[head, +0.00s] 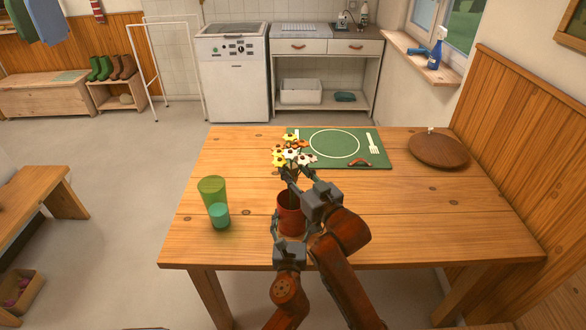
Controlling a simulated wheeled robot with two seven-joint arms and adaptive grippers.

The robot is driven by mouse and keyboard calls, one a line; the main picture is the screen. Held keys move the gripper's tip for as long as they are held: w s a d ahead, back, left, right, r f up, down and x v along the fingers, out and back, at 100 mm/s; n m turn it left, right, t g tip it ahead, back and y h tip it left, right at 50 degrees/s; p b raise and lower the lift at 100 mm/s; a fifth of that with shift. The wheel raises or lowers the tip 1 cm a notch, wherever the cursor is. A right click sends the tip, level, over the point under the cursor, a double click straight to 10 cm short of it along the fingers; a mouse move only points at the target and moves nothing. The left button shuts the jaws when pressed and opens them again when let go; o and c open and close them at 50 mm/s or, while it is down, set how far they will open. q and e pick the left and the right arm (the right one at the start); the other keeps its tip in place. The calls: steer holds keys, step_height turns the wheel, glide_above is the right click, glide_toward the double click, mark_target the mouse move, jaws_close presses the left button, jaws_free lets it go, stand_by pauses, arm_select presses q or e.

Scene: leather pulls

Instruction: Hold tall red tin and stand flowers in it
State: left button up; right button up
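The tall red tin (291,223) stands upright near the front middle of the table in the head view. My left gripper (289,232) comes in from the front with a finger on each side of the tin and is shut on it. The flowers (292,154), a bunch with white, yellow and orange heads, are upright above the tin. My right gripper (297,177) is shut on their stems just below the heads. The lower stems run down towards the tin's mouth; my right gripper partly hides them, and how deep they reach cannot be told.
Behind lies a green placemat (300,133) with a red-brown leather pull (359,163). A round wooden lid (438,151) lies at the back right. The table's right side is clear.

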steer(key=shift+o, duration=0.8)
steer(key=shift+r, duration=0.15)
steer(key=v, duration=1.2)
arm_select(q)
steer(key=o, duration=1.3)
steer(key=shift+c, duration=0.2)
steer(key=shift+s, duration=0.1)
